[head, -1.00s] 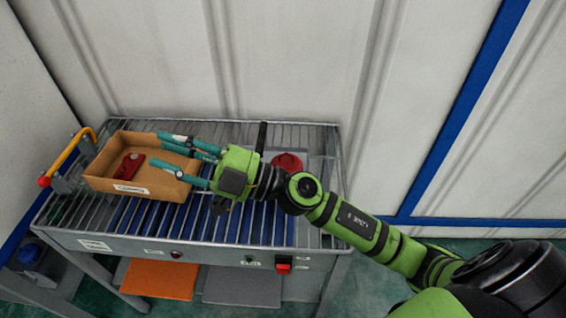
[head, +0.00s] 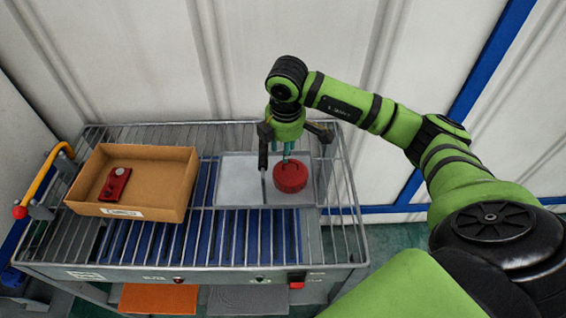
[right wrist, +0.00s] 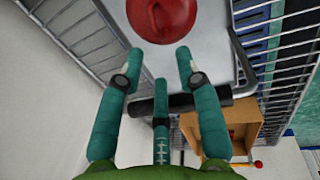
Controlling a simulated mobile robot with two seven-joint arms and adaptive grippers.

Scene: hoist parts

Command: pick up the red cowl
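The red cowl (head: 290,176) is a round red dome on the right part of a grey tray (head: 238,182) on the rack table. It also shows at the top of the right wrist view (right wrist: 162,18). My right gripper (head: 288,156) points down just behind and above the cowl, its teal fingers partly hidden by its body. In the right wrist view its fingers (right wrist: 160,62) are spread, with nothing between them, and the cowl lies beyond their tips. My left gripper is not in view.
An open cardboard box (head: 160,192) holding a red part with a round knob (head: 116,184) stands on the left of the rack. A yellow handle (head: 45,175) is at the far left.

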